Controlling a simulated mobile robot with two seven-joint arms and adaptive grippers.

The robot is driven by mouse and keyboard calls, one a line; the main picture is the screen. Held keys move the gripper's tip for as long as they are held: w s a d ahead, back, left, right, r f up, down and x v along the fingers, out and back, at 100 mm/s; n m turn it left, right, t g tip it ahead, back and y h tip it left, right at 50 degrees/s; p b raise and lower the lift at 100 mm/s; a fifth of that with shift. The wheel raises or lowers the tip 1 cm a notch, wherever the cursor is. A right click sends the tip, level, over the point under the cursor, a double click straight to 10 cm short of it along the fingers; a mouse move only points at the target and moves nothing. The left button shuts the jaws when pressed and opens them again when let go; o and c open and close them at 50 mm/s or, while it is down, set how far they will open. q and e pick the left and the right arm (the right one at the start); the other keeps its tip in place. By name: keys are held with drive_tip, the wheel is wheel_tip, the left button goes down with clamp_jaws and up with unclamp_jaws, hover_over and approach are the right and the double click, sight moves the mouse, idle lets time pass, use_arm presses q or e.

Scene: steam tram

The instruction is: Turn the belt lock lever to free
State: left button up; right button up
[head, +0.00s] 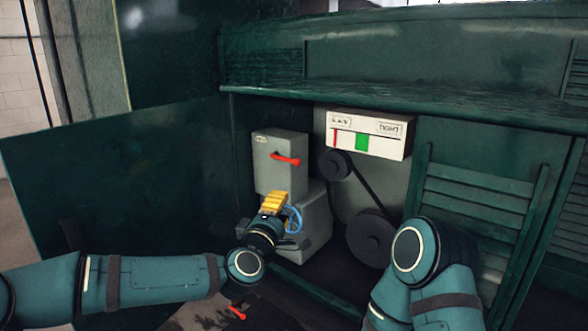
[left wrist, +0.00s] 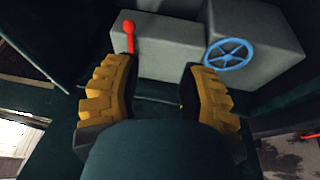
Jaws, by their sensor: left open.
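A red lever (head: 286,160) sits on the front of a grey box (head: 278,182) and points right, nearly level; the small label above it is too small to read. The lever also shows in the left wrist view (left wrist: 130,38), near the tip of the left-hand finger. My left gripper (head: 274,198) is in front of the box, below the lever. In the left wrist view its yellow fingers (left wrist: 157,68) are apart with nothing between them, and the lever looks beyond them. My right gripper is not in view; only my right arm shows.
A blue handwheel (head: 294,219) is on the lower grey block, close to my left gripper. A white gauge (head: 368,134) marked slack and tight has a red line at its slack end and a green band. Two dark pulleys (head: 371,240) carry a belt. A red handle (head: 237,313) lies low.

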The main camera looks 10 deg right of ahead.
sight(293, 163)
use_arm(q)
drive_tip(key=shift+n+t, duration=0.5)
drive_tip(key=shift+n, duration=0.3)
drive_tip(key=w+d+r, duration=0.2)
drive_tip(key=w, duration=0.2)
drive_tip(key=w+d+r+p, duration=0.1)
drive_tip(key=w+d+r, duration=0.1)
drive_tip(key=w, duration=0.2)
drive_tip(key=w+d+r, duration=0.2)
drive_tip(key=w, duration=0.2)
drive_tip(key=shift+w+d+r+p, duration=0.1)
drive_tip(key=shift+w+r+p, duration=0.05)
drive_tip(key=shift+r+p, duration=0.15)
clamp_jaws()
